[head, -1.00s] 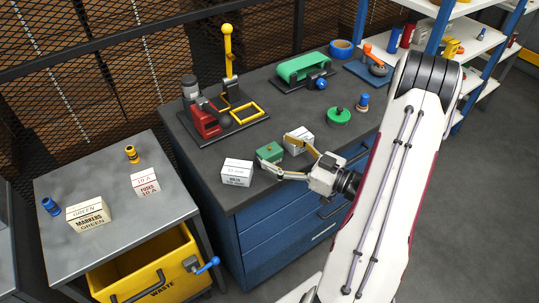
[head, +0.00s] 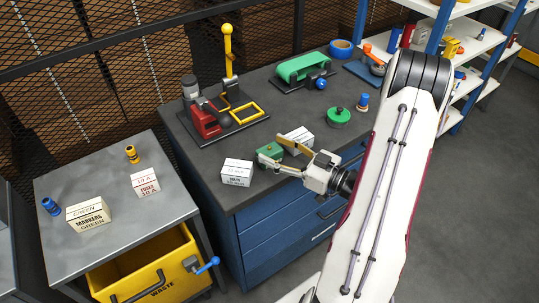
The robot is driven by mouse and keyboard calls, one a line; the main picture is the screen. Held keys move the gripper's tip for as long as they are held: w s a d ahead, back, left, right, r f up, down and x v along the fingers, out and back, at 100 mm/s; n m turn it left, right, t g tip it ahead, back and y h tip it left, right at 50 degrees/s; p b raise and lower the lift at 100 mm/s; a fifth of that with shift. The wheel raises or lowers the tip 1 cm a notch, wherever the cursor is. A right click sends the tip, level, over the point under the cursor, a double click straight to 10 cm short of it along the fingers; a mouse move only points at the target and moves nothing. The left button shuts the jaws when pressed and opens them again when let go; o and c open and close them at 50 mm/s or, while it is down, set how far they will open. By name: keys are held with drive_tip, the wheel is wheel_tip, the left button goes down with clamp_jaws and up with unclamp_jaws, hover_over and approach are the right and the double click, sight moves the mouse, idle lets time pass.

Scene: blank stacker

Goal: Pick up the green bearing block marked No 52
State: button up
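The green bearing block (head: 269,149) is a small green box on the grey bench top, between two white boxes. Its marking is too small to read. My gripper (head: 270,148) is low over the bench, with one finger on the far side of the block and one on the near side. The near finger hides part of the block's front. The gap between the fingers is about as wide as the block. I cannot tell whether both fingers touch it. The block looks to rest on the bench.
A white labelled box (head: 237,172) stands close on the left, and another white box (head: 299,136) is close behind my far finger. A green knobbed disc (head: 339,116), a red-and-yellow press (head: 207,122) and a green belt unit (head: 303,68) stand farther back.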

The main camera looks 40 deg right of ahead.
sight(277, 153)
idle(0.3)
drive_tip(key=shift+r, duration=0.15)
drive_tip(key=shift+c, duration=0.9)
wheel_tip(277, 153, up, 10)
